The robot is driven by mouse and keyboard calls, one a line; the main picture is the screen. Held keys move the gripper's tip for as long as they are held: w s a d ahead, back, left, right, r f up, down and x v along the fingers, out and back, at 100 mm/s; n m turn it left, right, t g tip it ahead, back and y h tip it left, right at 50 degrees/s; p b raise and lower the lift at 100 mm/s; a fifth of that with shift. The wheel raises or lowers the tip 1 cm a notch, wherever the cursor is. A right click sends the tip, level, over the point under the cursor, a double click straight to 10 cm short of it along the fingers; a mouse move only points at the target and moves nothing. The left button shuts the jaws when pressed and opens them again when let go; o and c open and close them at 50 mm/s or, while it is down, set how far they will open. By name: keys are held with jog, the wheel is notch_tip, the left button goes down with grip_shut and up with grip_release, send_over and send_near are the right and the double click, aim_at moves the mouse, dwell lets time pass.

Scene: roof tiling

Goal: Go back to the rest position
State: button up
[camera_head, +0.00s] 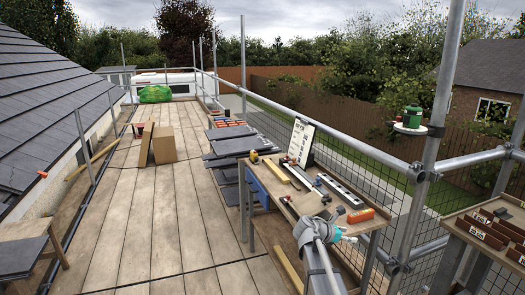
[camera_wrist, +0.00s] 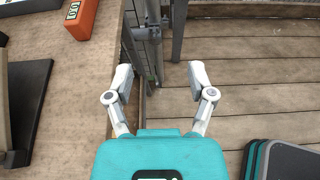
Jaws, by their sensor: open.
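My gripper (camera_wrist: 160,85) is open and empty in the wrist view, its two pale fingers spread apart. It hangs over the edge of the workbench, with the bench top on the left and deck boards below on the right. In the head view my gripper (camera_head: 342,231) is at the near end of the workbench (camera_head: 262,210), beside the tools lying on it. It touches nothing that I can make out.
An orange device (camera_head: 361,215) lies near my gripper; it also shows in the wrist view (camera_wrist: 82,17). A labelled tray rack (camera_head: 490,232) stands at right. Scaffold rails (camera_head: 300,112) run behind the bench. The deck (camera_head: 130,220) at left is largely clear, with cardboard boxes (camera_head: 164,144) further off.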

jog(key=s+a+f+m+g+y, duration=0.2)
jog(key=s+a+f+m+y, duration=0.2)
jog(key=s+m, duration=0.35)
jog(key=s+a+f+m+g+y, duration=0.1)
jog(key=s+a+f+m+y, duration=0.25)
jog(key=s+m, duration=0.45)
jog(key=s+a+f+m+g+y, duration=0.25)
jog(key=s+a+m+y, duration=0.25)
jog(key=s+m, duration=0.3)
notch_tip(320, 180, up, 16)
jog(key=n+p, duration=0.1)
jog(key=p, duration=1.6)
jog(key=shift+s+t, duration=0.3)
jog(key=shift+t, duration=0.15)
jog(key=shift+a+n, duration=0.1)
jog(key=shift+n, duration=0.15)
